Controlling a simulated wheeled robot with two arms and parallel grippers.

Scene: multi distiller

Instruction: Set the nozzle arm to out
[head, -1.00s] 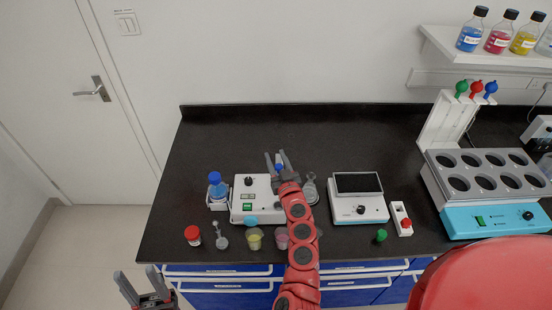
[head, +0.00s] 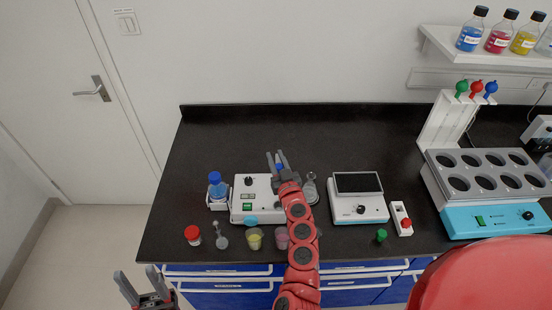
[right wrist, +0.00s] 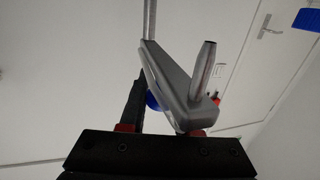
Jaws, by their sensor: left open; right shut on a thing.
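The distiller is a white box (head: 243,201) with a black knob and a green switch, at the left-middle of the black bench. My right gripper (head: 277,158) is over its right part and hides much of that side. A small blue part (head: 279,167) shows between its fingers. In the right wrist view, the grey nozzle arm (right wrist: 172,88) runs slantwise between my right gripper's fingers (right wrist: 165,115), which are shut on it. A short tapered metal tube stands up from its near end. My left gripper (head: 142,287) is open and empty, in front of the bench on the left.
A blue-capped bottle (head: 216,185) stands left of the box. A red-lidded jar (head: 192,235), a small flask and beakers line the front edge. A glass flask (head: 310,188) stands close right of my right gripper, then a display device (head: 360,208). The back of the bench is clear.

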